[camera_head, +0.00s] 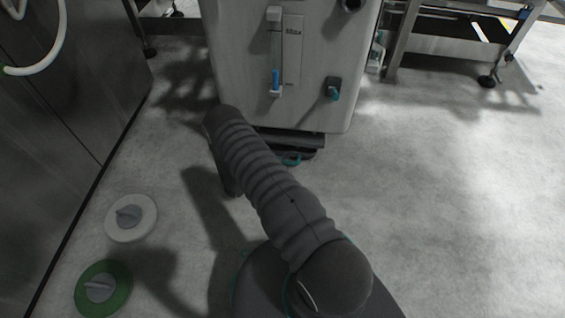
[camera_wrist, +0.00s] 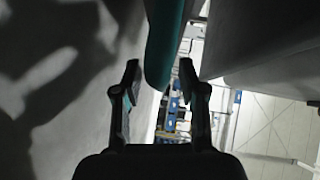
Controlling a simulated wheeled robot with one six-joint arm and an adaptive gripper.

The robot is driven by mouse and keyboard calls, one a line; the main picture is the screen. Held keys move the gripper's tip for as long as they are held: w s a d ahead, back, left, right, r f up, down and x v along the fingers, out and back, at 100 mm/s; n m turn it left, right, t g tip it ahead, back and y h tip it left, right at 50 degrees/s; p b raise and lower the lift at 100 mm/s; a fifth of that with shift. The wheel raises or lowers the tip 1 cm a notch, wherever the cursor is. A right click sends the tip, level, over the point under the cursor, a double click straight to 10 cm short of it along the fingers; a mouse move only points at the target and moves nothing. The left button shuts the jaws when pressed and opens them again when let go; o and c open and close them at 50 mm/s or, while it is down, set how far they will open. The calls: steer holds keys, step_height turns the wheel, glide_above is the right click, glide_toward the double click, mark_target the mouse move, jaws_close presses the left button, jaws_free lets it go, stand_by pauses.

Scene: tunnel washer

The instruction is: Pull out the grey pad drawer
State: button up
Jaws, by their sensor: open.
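The grey pad drawer (camera_head: 305,141) is a low dark slab at the foot of the pale cabinet. A teal handle (camera_head: 292,159) shows at its front, partly hidden by my arm. In the wrist view a teal bar (camera_wrist: 164,45), which looks like this handle, runs down between my gripper's fingertips (camera_wrist: 159,72). The fingers are apart, one on each side of the bar, with a gap on the left; I cannot tell whether the right finger touches it. In the head view my arm hides the fingertips.
The pale cabinet (camera_head: 310,60) carries a gauge with a blue slider (camera_head: 276,82) and a teal-tipped valve (camera_head: 334,90). A dark metal wall (camera_head: 60,130) stands at left. White (camera_head: 146,222) and green (camera_head: 122,293) discs lie near it. The floor at right is clear.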

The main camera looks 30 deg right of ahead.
steer(key=shift+c, duration=0.2)
jaws_close()
steer(key=shift+s+a, duration=0.1)
